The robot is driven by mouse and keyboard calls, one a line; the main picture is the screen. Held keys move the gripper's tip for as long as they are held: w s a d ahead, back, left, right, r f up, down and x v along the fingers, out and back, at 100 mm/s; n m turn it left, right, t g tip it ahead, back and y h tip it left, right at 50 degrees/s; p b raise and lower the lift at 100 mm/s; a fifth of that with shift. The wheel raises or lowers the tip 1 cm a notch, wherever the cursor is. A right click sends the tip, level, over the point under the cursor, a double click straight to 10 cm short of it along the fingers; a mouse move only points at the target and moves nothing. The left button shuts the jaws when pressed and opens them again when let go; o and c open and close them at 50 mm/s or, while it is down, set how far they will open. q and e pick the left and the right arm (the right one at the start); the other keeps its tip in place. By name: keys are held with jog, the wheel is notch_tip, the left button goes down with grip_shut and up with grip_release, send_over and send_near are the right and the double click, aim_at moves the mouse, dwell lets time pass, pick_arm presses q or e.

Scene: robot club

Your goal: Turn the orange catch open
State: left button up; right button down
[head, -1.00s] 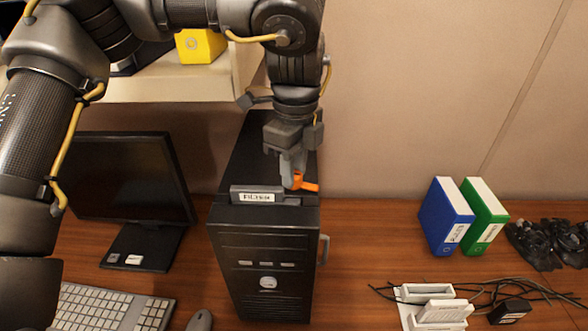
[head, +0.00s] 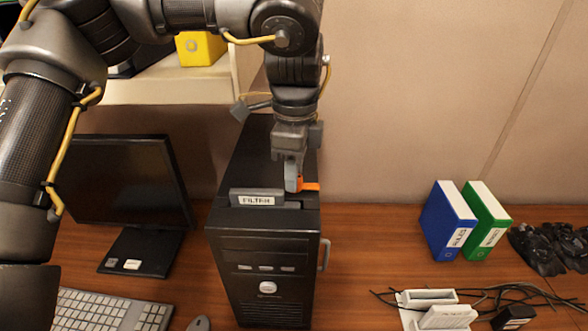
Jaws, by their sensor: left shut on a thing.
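The orange catch (head: 310,187) is on the top of the black computer tower (head: 263,245), just behind its front edge and right of the part labelled FILTER (head: 256,199). The visible end of the catch points to the right. My left gripper (head: 293,184) reaches down from above and is shut on the catch; its fingers hide the catch's left part. My right gripper is not in view.
A monitor (head: 128,180), keyboard (head: 110,310) and mouse (head: 199,324) are left of the tower. Blue (head: 448,218) and green (head: 487,215) binders, cables and a white holder (head: 440,316) are to the right. A shelf (head: 165,86) overhangs the back left.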

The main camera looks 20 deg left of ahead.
pick_arm(q)
jog(key=o, duration=1)
